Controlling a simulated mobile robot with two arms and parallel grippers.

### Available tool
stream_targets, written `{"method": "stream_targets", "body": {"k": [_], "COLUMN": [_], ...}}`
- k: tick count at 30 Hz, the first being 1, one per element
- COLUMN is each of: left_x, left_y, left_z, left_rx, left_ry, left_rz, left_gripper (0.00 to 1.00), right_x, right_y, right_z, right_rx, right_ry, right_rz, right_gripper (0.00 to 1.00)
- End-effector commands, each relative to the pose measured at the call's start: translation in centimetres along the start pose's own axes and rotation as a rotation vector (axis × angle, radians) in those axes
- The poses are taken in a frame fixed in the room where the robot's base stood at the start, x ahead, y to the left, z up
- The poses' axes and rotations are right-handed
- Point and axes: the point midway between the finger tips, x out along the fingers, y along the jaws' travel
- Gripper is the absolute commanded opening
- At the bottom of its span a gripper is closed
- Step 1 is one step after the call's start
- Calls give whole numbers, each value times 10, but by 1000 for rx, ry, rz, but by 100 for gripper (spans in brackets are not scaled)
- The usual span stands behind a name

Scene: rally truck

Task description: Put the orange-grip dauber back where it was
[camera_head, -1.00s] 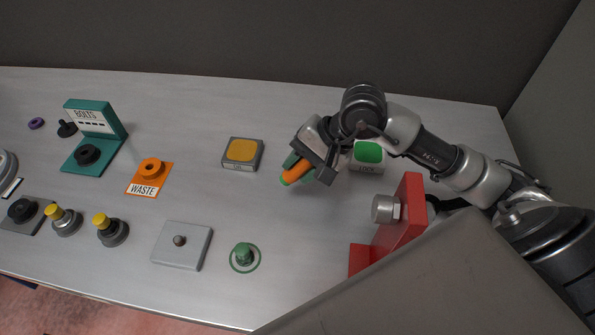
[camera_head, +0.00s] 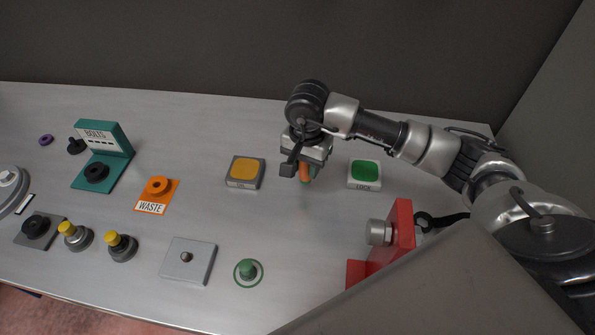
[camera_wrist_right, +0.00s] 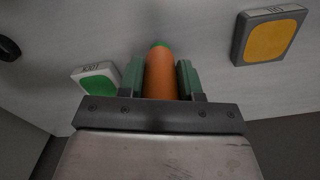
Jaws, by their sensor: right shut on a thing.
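The orange-grip dauber (camera_head: 305,172) is held in my right gripper (camera_head: 308,178), between the yellow pad and the green pad. In the right wrist view its orange grip (camera_wrist_right: 161,76) sits between the two green fingers, with a bit of green at its far end. It points downward in the head view, and I cannot tell how far its end is above the table. A green ring mark (camera_head: 239,281) on the table surrounds a green peg-like piece (camera_head: 248,268). My left gripper is not in view.
The yellow pad (camera_head: 244,170) and green "LOCK" pad (camera_head: 365,172) flank the gripper. A red bracket with a metal bolt (camera_head: 403,230) stands at right. A grey plate (camera_head: 188,260), orange "WASTE" mat (camera_head: 158,196) and teal "BOLTS" stand (camera_head: 104,138) lie left. The table centre is clear.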

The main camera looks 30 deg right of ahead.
Motion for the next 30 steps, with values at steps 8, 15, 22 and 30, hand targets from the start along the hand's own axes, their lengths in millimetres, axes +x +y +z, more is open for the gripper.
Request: {"method": "stream_targets", "body": {"k": [8,15,22,30], "left_x": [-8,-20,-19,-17], "left_y": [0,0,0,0], "left_z": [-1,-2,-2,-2], "left_rx": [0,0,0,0], "left_ry": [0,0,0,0], "left_rz": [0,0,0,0], "left_gripper": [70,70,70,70], "right_x": [15,46,53,54], "right_y": [-21,-20,-20,-20], "right_z": [0,1,0,0], "right_rx": [0,2,0,0], "right_ry": [-1,-2,1,0], "right_rz": [1,1,-1,-1], "right_gripper": [7,7,7,52]}}
